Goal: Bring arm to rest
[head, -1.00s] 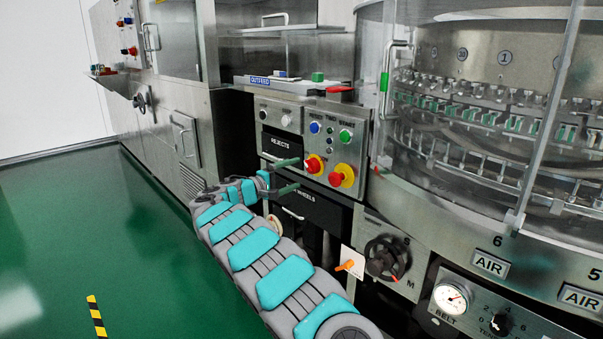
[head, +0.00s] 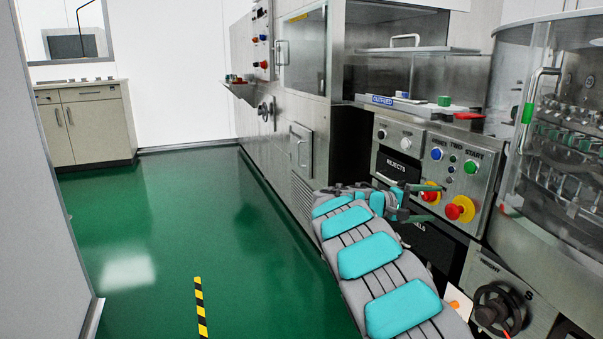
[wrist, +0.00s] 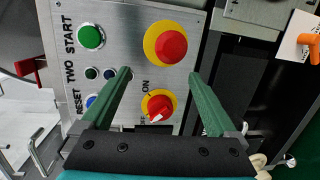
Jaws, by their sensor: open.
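My arm reaches out in the head view with grey links and turquoise pads. My gripper (head: 424,202) is at its far end, in front of the machine's control panel (head: 408,141). In the wrist view my gripper (wrist: 159,75) has its two green fingers wide apart with nothing between them. The panel's red emergency button on a yellow ring (wrist: 171,46) lies beyond the fingertips. A red knob on a yellow base (wrist: 158,107) shows between the fingers. Whether a finger touches the panel cannot be told.
The rotary washer's glass enclosure (head: 562,130) stands at the right, with a black handwheel (head: 497,307) below. The green floor (head: 200,220) is open at the left, with a striped marker (head: 201,307). A cabinet (head: 88,123) stands at the back left.

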